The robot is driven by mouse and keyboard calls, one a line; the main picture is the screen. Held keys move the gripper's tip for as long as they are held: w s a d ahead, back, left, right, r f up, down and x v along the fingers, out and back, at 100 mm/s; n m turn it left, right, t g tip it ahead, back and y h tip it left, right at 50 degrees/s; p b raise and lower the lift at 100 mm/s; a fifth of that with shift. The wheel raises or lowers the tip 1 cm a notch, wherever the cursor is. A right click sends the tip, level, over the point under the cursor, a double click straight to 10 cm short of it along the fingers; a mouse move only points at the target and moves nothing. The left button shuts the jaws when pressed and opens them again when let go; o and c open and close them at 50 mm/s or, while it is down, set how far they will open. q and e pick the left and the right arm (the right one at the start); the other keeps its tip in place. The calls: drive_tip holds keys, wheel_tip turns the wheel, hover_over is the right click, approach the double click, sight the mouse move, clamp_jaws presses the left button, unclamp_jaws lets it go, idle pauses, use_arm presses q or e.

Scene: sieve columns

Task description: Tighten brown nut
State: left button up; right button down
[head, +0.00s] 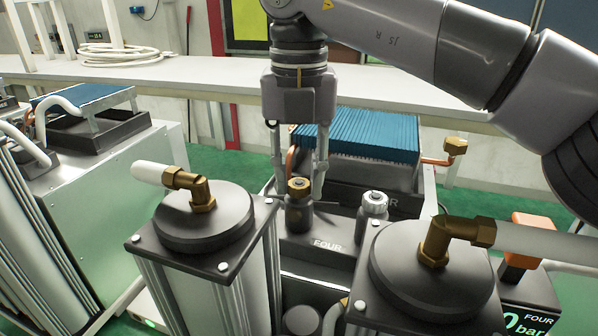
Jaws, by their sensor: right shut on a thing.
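The brown nut (298,187) is a small brass-coloured hex nut on a dark upright fitting between the two black-capped columns. My right gripper (299,190) comes down from above, pointing straight down, with one finger on each side of the nut and shut on it. The nut sits upright on its fitting. A silver-grey nut (374,201) stands on a similar fitting to the right, apart from the gripper. My left gripper is not in view.
A left column cap (205,220) and a right column cap (430,265) with brass elbows and white hoses flank the nut closely. A blue finned block (358,132) stands behind. An orange-handled part (527,245) and a display (528,322) are at right.

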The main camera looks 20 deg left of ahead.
sight(299, 183)
drive_tip(key=c, duration=1.3)
unclamp_jaws()
drive_tip(key=shift+r, duration=3.8)
drive_tip(key=shift+r, duration=0.1)
